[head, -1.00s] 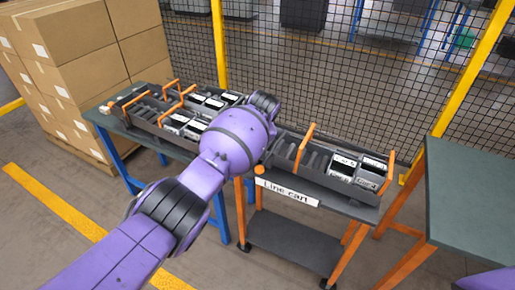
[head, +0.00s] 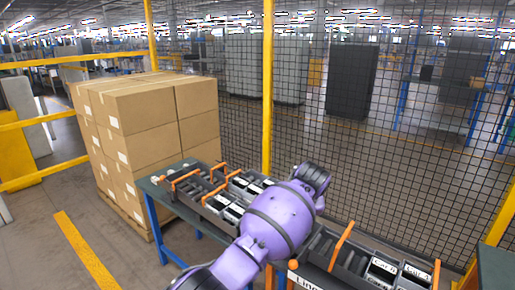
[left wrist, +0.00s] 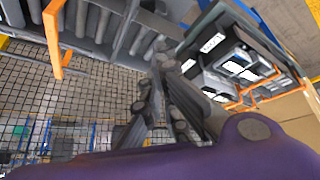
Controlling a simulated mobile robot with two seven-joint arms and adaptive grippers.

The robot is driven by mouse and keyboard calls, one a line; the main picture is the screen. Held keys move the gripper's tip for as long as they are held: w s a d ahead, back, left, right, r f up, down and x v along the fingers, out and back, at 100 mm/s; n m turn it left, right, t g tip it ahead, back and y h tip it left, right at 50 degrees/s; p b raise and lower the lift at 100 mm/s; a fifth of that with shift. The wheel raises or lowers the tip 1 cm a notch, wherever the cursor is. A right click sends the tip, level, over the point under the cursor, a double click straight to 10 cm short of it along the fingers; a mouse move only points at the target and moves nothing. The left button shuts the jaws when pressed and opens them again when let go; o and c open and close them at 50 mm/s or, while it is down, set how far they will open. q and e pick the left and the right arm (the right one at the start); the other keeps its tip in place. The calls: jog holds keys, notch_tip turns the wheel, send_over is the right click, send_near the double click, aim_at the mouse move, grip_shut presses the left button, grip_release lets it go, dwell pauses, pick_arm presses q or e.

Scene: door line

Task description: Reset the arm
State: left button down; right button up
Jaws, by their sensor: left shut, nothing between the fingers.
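My left arm (head: 270,222), purple with dark joints, comes in from the bottom of the head view and reaches over the workbenches. Its gripper is hidden behind the wrist there. In the left wrist view my left gripper (left wrist: 160,80) shows as dark linked fingers, shut and empty. It appears in front of the trays and the mesh fence, apart from them as far as I can tell. My right gripper is in neither view.
A blue-legged table (head: 147,187) holds grey trays with orange handles (head: 185,176). The line cart's tray (head: 345,262) is at the bottom right. Stacked cartons (head: 150,115) stand left. A mesh fence with a yellow post (head: 267,80) runs behind. Floor at left is open.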

pick_arm(q)
jog(key=w+d+r+m+t+h, duration=0.2)
jog(key=w+d+r, duration=0.1)
jog(key=d+r, duration=0.15)
jog(key=s+a+f+t+h, duration=0.1)
jog(key=s+a+f+t, duration=0.1)
jog(key=s+a+f, duration=0.9)
jog(key=s+a+f+t+h, duration=0.1)
jog(key=s+a+f+t, duration=0.2)
jog(key=s+a+f, duration=0.7)
jog(key=s+a+f+g+y, duration=0.1)
jog(key=s+a+f, duration=0.3)
jog(key=s, duration=0.6)
jog(key=s+a+f+n+g+y, duration=0.1)
jog(key=s+a+f, duration=0.4)
jog(key=s, duration=0.5)
jog(key=s+a+f+g+y, duration=0.2)
jog(key=s+a+f, duration=0.2)
jog(key=s+a, duration=0.4)
jog(key=s, duration=0.2)
jog(key=shift+s+a+f, duration=0.25)
jog(key=shift+s+a, duration=0.1)
